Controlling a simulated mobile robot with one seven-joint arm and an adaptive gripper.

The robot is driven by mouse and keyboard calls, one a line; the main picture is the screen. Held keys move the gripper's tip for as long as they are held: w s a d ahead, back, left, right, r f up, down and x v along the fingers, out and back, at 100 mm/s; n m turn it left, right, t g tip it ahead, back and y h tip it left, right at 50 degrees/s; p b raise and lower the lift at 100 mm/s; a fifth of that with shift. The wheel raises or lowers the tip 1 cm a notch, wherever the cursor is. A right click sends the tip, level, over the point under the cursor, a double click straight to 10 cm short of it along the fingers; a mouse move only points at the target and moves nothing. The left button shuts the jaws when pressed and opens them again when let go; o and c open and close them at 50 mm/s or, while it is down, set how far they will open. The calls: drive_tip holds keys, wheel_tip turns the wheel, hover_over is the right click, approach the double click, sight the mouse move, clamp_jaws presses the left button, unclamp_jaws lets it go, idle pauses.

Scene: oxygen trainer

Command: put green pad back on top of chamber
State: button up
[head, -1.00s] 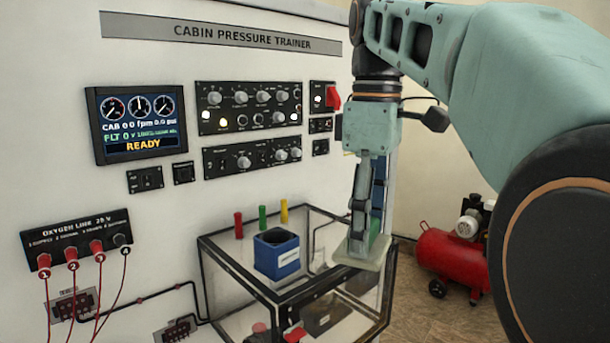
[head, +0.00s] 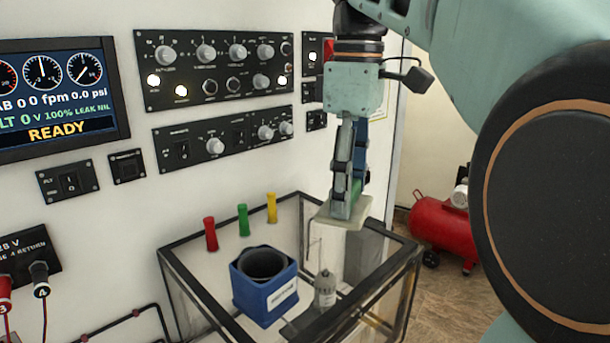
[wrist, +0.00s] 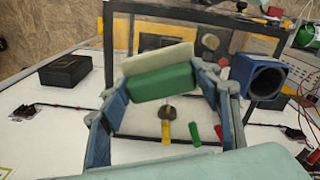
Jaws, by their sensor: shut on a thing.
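My gripper (head: 346,190) is shut on the green pad. In the wrist view the green pad (wrist: 160,83) is a green block between the blue fingers, with a pale plate (wrist: 155,58) on its far side. In the head view the pale plate (head: 345,213) hangs below the fingertips, and only a sliver of green shows. The chamber (head: 410,262) is a clear box with a black frame. The pad appears above its back right part; the exact gap cannot be told.
A blue box (head: 265,302) with a round black opening and a small grey bottle-like item (head: 325,291) are at the chamber. Red (head: 210,234), green (head: 243,220) and yellow (head: 272,208) pegs stand by the panel. A red compressor (head: 440,229) is on the floor at right.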

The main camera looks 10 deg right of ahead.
wheel_tip(320, 180, down, 4)
drive_tip(key=shift+f+b, duration=0.2)
drive_tip(key=shift+b, duration=0.8)
drive_tip(key=shift+f+b, duration=0.65)
drive_tip(key=shift+b, duration=0.1)
drive_tip(key=shift+f+b, duration=0.3)
drive_tip(key=shift+f, duration=0.2)
drive_tip(key=o, duration=1.1)
